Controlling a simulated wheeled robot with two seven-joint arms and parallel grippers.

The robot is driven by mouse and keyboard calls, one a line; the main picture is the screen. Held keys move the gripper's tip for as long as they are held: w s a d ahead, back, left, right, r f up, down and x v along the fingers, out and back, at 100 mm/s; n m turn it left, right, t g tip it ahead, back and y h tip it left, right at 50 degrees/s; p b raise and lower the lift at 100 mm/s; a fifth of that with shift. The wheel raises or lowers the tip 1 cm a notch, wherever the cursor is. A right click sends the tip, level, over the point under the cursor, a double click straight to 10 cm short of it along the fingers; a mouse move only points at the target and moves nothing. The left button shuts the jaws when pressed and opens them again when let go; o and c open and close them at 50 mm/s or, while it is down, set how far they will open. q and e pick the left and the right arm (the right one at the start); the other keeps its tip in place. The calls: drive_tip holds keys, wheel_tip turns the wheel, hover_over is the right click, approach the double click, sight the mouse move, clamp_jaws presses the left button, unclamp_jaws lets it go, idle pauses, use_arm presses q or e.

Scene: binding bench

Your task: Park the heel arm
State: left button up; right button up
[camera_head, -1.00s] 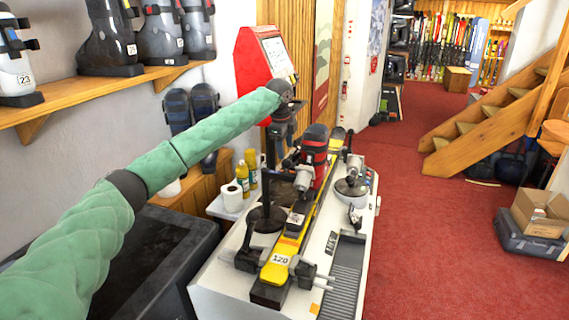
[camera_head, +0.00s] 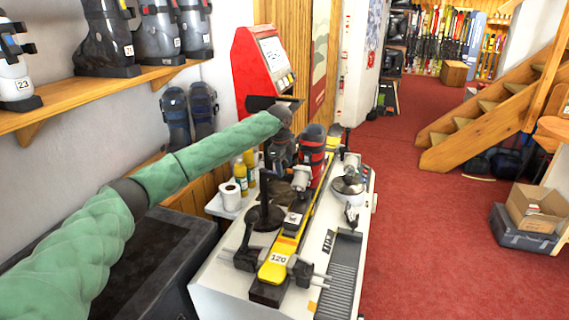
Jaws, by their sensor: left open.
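A yellow ski (camera_head: 284,258) with the label 120 is clamped lengthwise on the white bench (camera_head: 216,277). A red and black boot (camera_head: 313,143) stands upright towards its far end. A grey cylindrical head (camera_head: 300,178) sits close to the boot's near side, and another (camera_head: 351,160) stands over a round dome to the right; I cannot tell for sure which belongs to the heel arm. My left gripper (camera_head: 281,160) points down just left of the boot, dark against dark parts. It is open; its fingertips are hard to make out. My right gripper is out of view.
A dark post on a round base (camera_head: 265,217) stands left of the ski. A paper roll (camera_head: 231,195) and yellow bottles (camera_head: 240,172) stand on a side shelf. A black bin (camera_head: 150,265) is at the near left. Open red floor (camera_head: 430,250) lies to the right.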

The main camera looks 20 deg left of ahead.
use_arm(q)
clamp_jaws()
idle(0.3)
